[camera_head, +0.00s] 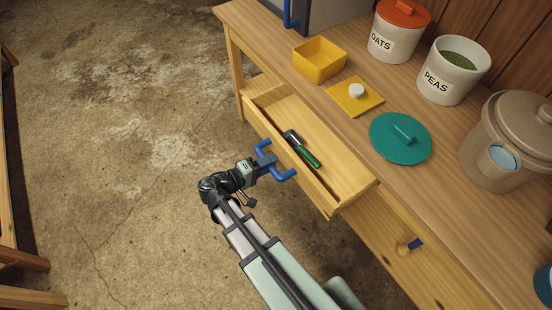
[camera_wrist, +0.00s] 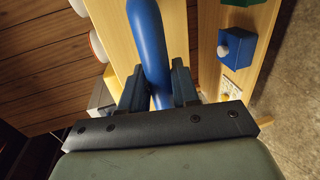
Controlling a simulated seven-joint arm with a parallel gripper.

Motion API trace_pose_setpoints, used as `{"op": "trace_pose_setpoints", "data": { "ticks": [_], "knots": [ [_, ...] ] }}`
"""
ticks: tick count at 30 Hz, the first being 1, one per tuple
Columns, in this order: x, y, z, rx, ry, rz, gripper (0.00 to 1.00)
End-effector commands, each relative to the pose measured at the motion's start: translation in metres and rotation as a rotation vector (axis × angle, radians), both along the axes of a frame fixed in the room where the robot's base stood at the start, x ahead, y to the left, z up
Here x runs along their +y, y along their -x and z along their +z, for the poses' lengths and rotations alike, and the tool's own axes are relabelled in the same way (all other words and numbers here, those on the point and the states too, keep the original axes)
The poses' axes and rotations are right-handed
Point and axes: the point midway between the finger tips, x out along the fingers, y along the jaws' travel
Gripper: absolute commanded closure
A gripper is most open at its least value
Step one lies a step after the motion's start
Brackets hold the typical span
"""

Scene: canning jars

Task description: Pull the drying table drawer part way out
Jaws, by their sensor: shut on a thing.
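The wooden drawer (camera_head: 350,196) of the drying table (camera_head: 452,204) stands part way out from the table's front. Its blue bar handle (camera_head: 287,175) is on the drawer front. My gripper (camera_head: 267,163) is at the handle, outside the drawer, and is shut on it. In the wrist view, the blue handle (camera_wrist: 147,35) runs between the two dark fingers of my gripper (camera_wrist: 158,85). A tool with a green handle and dark head (camera_head: 308,156) lies inside the drawer.
On the tabletop are a yellow box (camera_head: 320,62), a yellow lid (camera_head: 356,97), a teal lid (camera_head: 400,138), OATS (camera_head: 395,35) and PEAS (camera_head: 448,80) jars, and a large brown pot (camera_head: 508,145). Bare concrete floor (camera_head: 120,110) lies left of my arm.

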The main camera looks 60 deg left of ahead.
Motion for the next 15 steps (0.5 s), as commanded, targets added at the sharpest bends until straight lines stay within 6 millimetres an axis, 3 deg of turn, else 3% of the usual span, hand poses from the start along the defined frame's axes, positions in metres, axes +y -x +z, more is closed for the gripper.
{"op": "trace_pose_setpoints", "data": {
  "ticks": [11,12,15],
  "knots": [
    [0.0,0.0023,0.0002,0.0,0.0,-0.001,1.0],
    [0.0001,0.0022,0.0001,0.0,0.0,-0.001,0.69],
    [0.0001,0.0022,0.0002,0.0,0.0,-0.001,0.59]
  ]
}}
